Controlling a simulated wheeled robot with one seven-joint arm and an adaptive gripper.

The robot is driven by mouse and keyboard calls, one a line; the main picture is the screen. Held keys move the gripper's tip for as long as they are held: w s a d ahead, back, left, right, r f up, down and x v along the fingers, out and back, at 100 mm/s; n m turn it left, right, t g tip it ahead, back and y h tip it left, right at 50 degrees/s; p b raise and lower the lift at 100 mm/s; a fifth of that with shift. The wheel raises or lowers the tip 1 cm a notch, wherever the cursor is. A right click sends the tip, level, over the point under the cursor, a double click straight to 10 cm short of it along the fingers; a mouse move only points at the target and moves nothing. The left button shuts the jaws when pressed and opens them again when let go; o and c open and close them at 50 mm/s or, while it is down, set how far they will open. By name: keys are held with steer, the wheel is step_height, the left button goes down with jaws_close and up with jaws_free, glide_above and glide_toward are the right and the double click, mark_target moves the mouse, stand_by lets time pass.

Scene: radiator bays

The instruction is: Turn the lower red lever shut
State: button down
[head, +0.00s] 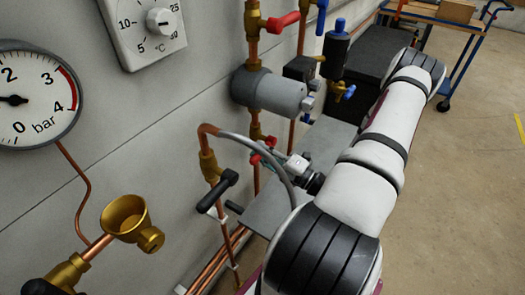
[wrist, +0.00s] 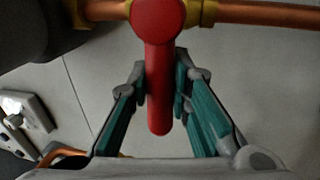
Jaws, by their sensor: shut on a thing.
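The lower red lever (wrist: 158,85) fills the middle of the wrist view, its round hub on a brass valve (wrist: 207,12) in a copper pipe. The lever stands square across the pipe. My gripper (wrist: 160,85) has one finger on each side of the lever, closed on its shaft; the lever's free end shows between the fingers. In the head view my gripper (head: 275,160) is at the wall pipes, below the grey cylinder. Only small red bits of the lower lever (head: 269,141) show there, the rest hidden by the gripper and pipework.
Another red lever (head: 284,20) sits higher on the same pipe. A grey cylinder (head: 275,93) juts out above my gripper. A black-handled valve (head: 217,191) and curved grey hose (head: 262,146) are close by on the left. The floor at right is open, with a cart (head: 440,18) behind.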

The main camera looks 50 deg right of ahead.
steer(key=c, duration=1.4)
jaws_free()
steer(key=shift+c, duration=0.2)
steer(key=v, duration=1.2)
steer(key=shift+s, duration=0.1)
